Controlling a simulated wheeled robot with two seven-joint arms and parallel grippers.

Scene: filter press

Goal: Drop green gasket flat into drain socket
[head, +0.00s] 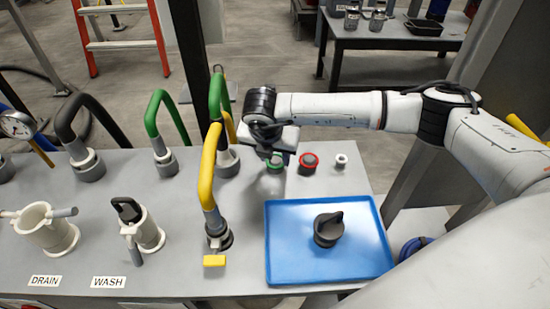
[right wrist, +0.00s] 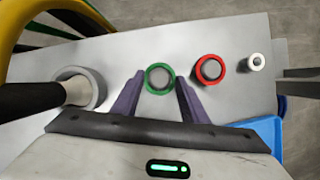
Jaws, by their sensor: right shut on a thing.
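The green gasket (head: 275,163) is a ring near the back edge of the bench; in the right wrist view (right wrist: 160,66) it lies around a grey round centre. My right gripper (head: 280,156) reaches down over it from above. In the right wrist view the gripper's purple fingers (right wrist: 160,80) stand on either side of the ring and are shut on it. The drain socket (head: 48,236) is a cream cup with side handles at the far left of the bench, behind the DRAIN label (head: 45,280). My left gripper is not in view.
A red gasket (head: 309,163) and a small white ring (head: 341,162) stand right of the green one. A blue tray (head: 355,265) holds a dark plug (head: 328,230). The wash socket (head: 150,238) holds a black-handled part.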

